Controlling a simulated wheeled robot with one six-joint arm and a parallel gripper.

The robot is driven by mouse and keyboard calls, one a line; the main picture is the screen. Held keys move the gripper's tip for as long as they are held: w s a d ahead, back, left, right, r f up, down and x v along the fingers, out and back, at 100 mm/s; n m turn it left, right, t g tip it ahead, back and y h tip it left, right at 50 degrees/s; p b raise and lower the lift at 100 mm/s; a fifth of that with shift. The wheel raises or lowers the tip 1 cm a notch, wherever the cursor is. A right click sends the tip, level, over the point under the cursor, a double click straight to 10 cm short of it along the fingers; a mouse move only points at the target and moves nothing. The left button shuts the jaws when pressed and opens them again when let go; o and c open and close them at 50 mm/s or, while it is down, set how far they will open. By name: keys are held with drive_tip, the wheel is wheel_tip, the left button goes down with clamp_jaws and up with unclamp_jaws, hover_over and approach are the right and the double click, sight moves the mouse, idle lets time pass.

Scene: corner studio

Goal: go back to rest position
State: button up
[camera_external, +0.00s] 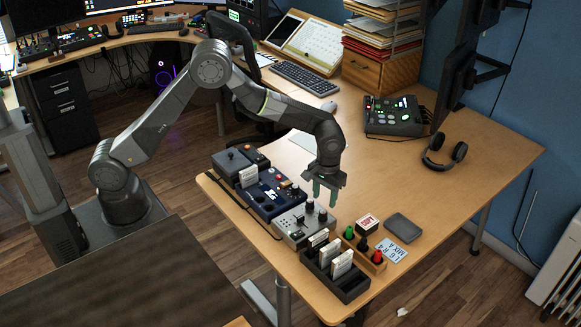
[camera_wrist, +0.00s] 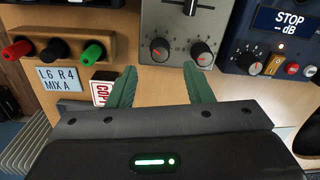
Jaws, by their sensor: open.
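My gripper (camera_external: 323,194) hangs at the end of my bent arm, pointing down over the wooden desk (camera_external: 480,170), just above the grey knob box (camera_external: 290,232). In the wrist view my gripper (camera_wrist: 160,84) shows two green fingers spread apart with nothing between them. The grey knob box (camera_wrist: 185,45) also shows beyond the fingertips there. I cannot tell the exact height of the fingers above it.
The blue unit (camera_external: 262,203) stands left of the grey box. The black card tray (camera_external: 345,288), wooden knob rack (camera_external: 378,266), red-and-white block (camera_external: 367,224) and grey pad (camera_external: 403,228) are close by. Headphones (camera_external: 445,152) and a black mixer (camera_external: 392,120) lie farther back. Desk space beside the headphones is clear.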

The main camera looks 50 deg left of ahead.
wheel_tip(320, 180, up, 8)
drive_tip(key=shift+b, duration=0.3)
drive_tip(key=shift+d, duration=0.1)
drive_tip(key=o, duration=1)
drive_tip(key=shift+o, duration=0.9)
drive_tip(key=w+a+r+m+p, duration=0.1)
drive_tip(key=a+r+p, duration=0.2)
drive_tip(key=a+p, duration=0.4)
drive_tip(key=shift+a+r, duration=0.3)
drive_tip(key=shift+r, duration=0.1)
drive_tip(key=a+r+m+p, duration=0.1)
drive_tip(key=a+r+p, duration=0.1)
drive_tip(key=a+p, duration=0.4)
wheel_tip(320, 180, down, 11)
drive_tip(key=a+b, duration=0.1)
drive_tip(key=b, duration=0.6)
drive_tip(key=shift+s+a+r, duration=0.15)
drive_tip(key=shift+s+r, duration=0.05)
drive_tip(key=shift+s, duration=0.05)
drive_tip(key=shift+r, duration=0.15)
